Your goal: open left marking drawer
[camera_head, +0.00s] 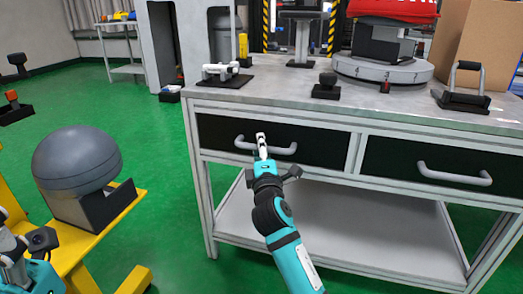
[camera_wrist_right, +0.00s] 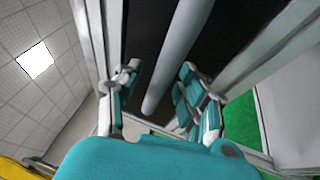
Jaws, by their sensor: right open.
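The left drawer (camera_head: 320,148) has a dark front in a light metal frame under the bench top. It looks flush with the frame. Its grey bar handle (camera_head: 280,150) runs across the front. My right gripper (camera_head: 262,143) is at the handle, in front of its middle. In the right wrist view, the handle (camera_wrist_right: 178,60) passes between the two spread fingers of this gripper (camera_wrist_right: 160,92), with gaps visible on both sides. Part of my left arm shows at the lower left corner of the head view. Its gripper (camera_head: 18,243) is partly cut off and its jaws are unclear.
A second drawer (camera_head: 440,170) with its own handle (camera_head: 455,175) is to the right. The bench top (camera_head: 290,98) carries several fixtures and a round grey base (camera_head: 384,68). A lower shelf (camera_head: 330,215) is empty. A yellow stand (camera_head: 65,240) holds a grey dome (camera_head: 76,155) at left.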

